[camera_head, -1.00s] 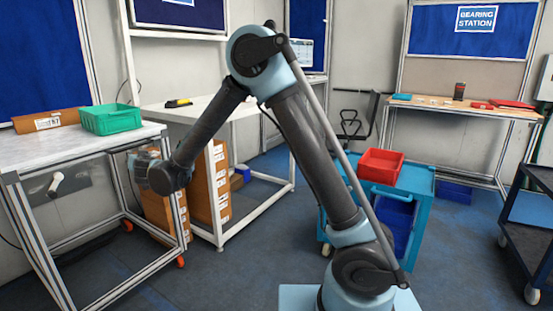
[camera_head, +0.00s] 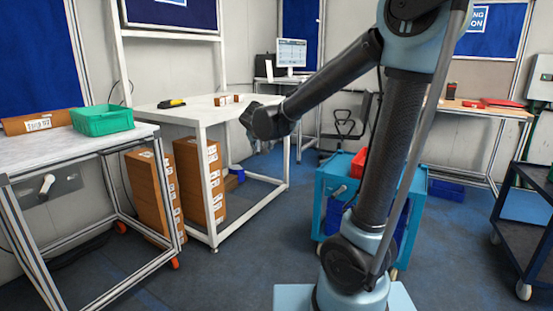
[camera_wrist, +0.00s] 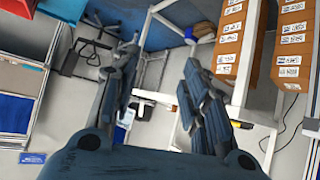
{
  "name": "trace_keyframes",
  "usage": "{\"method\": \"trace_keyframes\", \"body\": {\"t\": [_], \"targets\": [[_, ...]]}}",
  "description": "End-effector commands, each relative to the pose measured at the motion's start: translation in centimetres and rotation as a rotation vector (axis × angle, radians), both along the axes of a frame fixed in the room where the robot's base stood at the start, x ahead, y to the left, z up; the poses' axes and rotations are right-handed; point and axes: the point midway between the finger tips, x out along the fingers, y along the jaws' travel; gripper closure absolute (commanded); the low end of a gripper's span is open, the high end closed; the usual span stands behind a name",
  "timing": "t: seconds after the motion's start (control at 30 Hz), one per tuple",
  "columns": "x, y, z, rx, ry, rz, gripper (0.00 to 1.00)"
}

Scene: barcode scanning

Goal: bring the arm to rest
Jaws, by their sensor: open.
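My arm stands at right of centre in the head view, its upper link upright and its forearm reaching down to the left. My gripper (camera_head: 249,119) is at the forearm's end, in front of the right end of the white table, and its fingers are mostly hidden by the wrist there. In the wrist view my gripper (camera_wrist: 165,90) shows two dark fingers spread apart with nothing between them. The floor and table frames show beyond the fingers.
A white table (camera_head: 195,113) holds a yellow-black scanner (camera_head: 171,103) and a small brown box (camera_head: 226,99). A green bin (camera_head: 103,120) stands on the left table. A blue cart (camera_head: 333,190) with a red bin (camera_head: 358,163) is behind my arm. Floor at front left is clear.

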Motion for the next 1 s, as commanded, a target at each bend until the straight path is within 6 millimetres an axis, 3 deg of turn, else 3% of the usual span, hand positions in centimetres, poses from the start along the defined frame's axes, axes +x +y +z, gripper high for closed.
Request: {"method": "trace_keyframes", "body": {"t": [0.03,0.2,0.5,0.7,1.0], "targets": [[-0.9,-2.5,-0.3,-0.011,0.028,-0.021,0.59],[-4.5,-9.2,-1.6,-0.050,0.136,-0.065,0.59],[-12.7,-18.3,-5.0,-0.079,0.335,-0.105,0.59],[-19.0,-22.2,-7.7,-0.068,0.465,-0.103,0.59],[-28.2,-24.9,-12.3,-0.012,0.633,-0.060,0.59]]}}
